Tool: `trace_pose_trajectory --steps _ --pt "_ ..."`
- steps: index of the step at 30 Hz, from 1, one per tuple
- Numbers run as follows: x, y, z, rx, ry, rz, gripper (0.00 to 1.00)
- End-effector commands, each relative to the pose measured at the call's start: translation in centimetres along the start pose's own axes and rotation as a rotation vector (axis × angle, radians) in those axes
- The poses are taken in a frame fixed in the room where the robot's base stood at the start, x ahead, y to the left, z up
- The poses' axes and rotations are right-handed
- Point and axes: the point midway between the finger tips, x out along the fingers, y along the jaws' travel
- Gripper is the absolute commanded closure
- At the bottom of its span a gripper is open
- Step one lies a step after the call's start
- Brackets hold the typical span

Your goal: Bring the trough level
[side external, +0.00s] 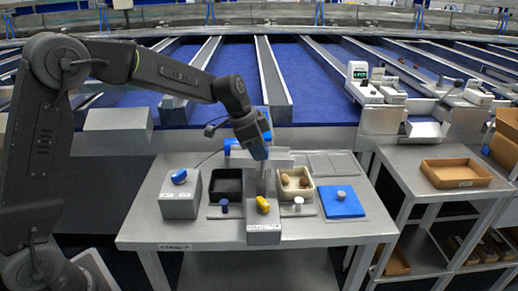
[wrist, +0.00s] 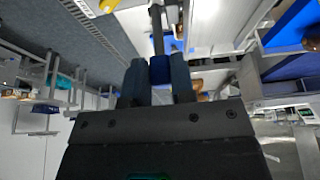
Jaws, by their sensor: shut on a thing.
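My gripper (side external: 262,158) points down over the middle of the grey table. In the wrist view its two fingers (wrist: 160,80) are shut on a blue knob (wrist: 160,68) at the end of a thin grey rod (wrist: 157,30). In the side view a light grey trough-like piece (side external: 282,158) lies right behind and beside the gripper; its tilt is hard to tell. A grey post (side external: 262,184) stands below the gripper. A yellow piece (side external: 263,204) sits in front of it, on a labelled grey block (side external: 263,233). The gripper hides part of the trough.
A black bin (side external: 227,174) stands left of the post, and a cream bin (side external: 308,187) with brown dates stands right. A grey box (side external: 181,203) with a blue knob is at left. A blue mat (side external: 343,208) with a small weight is at right. A cardboard tray (side external: 425,174) is on the right-hand table.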

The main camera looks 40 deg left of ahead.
Motion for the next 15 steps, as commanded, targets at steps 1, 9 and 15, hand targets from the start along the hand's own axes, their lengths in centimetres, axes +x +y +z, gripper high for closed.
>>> trace_pose_trajectory --steps 1,9,15 --pt "0.46 0.03 0.57 -0.002 -0.016 0.007 0.75" --pt "0.28 0.02 0.3 -0.001 -0.009 0.004 0.51" --pt "0.17 0.02 0.19 0.0 -0.006 0.002 0.51"
